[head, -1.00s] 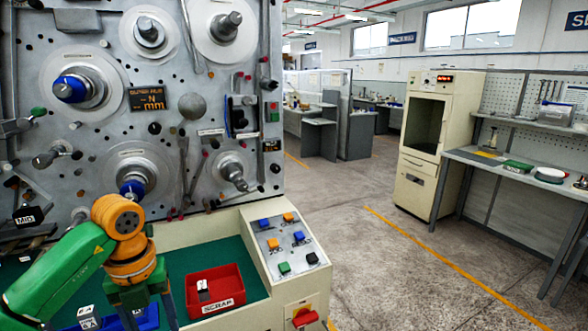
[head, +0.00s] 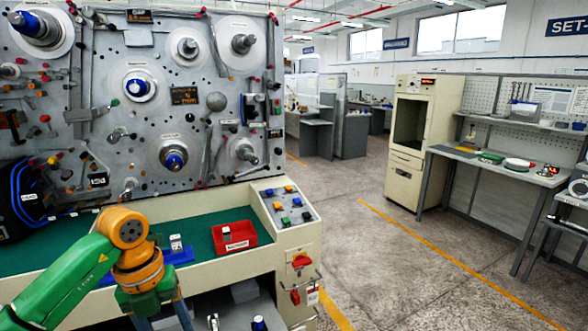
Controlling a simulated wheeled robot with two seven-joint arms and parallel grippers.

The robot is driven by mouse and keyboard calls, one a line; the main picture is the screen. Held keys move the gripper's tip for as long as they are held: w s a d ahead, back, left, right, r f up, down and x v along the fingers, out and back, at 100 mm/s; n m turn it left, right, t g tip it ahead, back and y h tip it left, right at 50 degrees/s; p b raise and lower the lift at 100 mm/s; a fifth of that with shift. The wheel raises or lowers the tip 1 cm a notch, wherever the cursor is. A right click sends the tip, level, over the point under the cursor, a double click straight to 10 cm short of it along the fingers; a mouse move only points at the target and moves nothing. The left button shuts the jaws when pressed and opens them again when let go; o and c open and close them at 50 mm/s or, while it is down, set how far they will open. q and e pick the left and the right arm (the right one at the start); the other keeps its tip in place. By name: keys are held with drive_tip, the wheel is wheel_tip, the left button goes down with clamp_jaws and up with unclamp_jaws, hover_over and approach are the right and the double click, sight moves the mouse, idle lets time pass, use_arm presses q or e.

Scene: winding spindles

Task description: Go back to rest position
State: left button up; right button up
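The winding machine (head: 205,115) stands upright at the left, with several spindles on its grey face. Two spindles with blue collars show, one at the middle (head: 138,87) and one lower down (head: 174,158). My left gripper (head: 165,322) hangs from my green and orange arm at the bottom edge, in front of the machine's bench. Its two fingers are apart with nothing seen between them, but their tips are cut off by the picture edge. My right gripper is not in view.
A red scrap bin (head: 234,238) and a blue holder (head: 176,256) sit on the green bench top (head: 60,235). A button panel (head: 287,206) is to their right. The concrete floor (head: 390,270) at right is clear up to a cream cabinet (head: 410,140) and workbench (head: 500,165).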

use_arm(q)
drive_tip(key=w+d+f+n+t+h, duration=0.15)
drive_tip(key=d+f+h, duration=0.25)
drive_tip(key=d+h, duration=0.4)
drive_tip(key=w+d+f+n+t+h, duration=0.1)
drive_tip(key=w+d+f+n+h, duration=0.25)
drive_tip(key=d, duration=0.75)
drive_tip(key=w+a+f+n+t+y, duration=0.25)
drive_tip(key=a+f+n+t, duration=0.25)
drive_tip(key=f+n+t, duration=0.55)
drive_tip(key=s+a+f+n+g+y, duration=0.2)
drive_tip(key=s+a+f+n+y, duration=0.25)
drive_tip(key=s+f, duration=0.5)
drive_tip(key=s+a+f+n+g+y, duration=0.2)
drive_tip(key=s+a+f+n+y, duration=0.3)
drive_tip(key=f, duration=0.8)
drive_tip(key=s+a+f+n+g, duration=0.1)
drive_tip(key=s+f+g, duration=0.3)
drive_tip(key=s, duration=0.8)
drive_tip(key=s+a+f+n+g, duration=0.1)
drive_tip(key=s+f+n+g, duration=0.2)
drive_tip(key=s, duration=1)
drive_tip(key=shift+s+f+n+g+y+b, duration=0.15)
drive_tip(key=shift+f+n+g+y+b, duration=0.2)
drive_tip(key=shift+f+g+y, duration=0.2)
